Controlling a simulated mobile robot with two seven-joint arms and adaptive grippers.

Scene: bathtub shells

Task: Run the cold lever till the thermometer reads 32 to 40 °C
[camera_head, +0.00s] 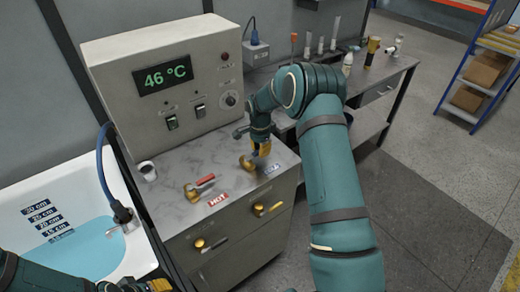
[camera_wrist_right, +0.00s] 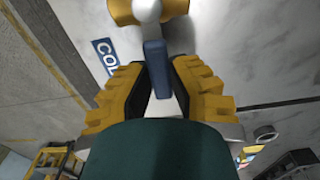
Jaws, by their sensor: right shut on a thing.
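The thermometer display (camera_head: 162,76) on the grey control box reads 46 °C. My right gripper (camera_head: 262,148) is over the cold lever at the right of the counter. In the right wrist view, my right gripper (camera_wrist_right: 160,85) is shut on the blue handle of the cold lever (camera_wrist_right: 155,62), beside the COLD label (camera_wrist_right: 105,55). The hot lever (camera_head: 200,186), with a red handle, lies to the left by the HOT label (camera_head: 218,199). My left gripper (camera_head: 150,286) is at the bottom edge, partly cut off.
The control box (camera_head: 110,62) stands behind the levers with switches and a dial. Drawers with brass knobs (camera_head: 258,209) are below. A bench (camera_head: 375,85) with bottles stands behind right.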

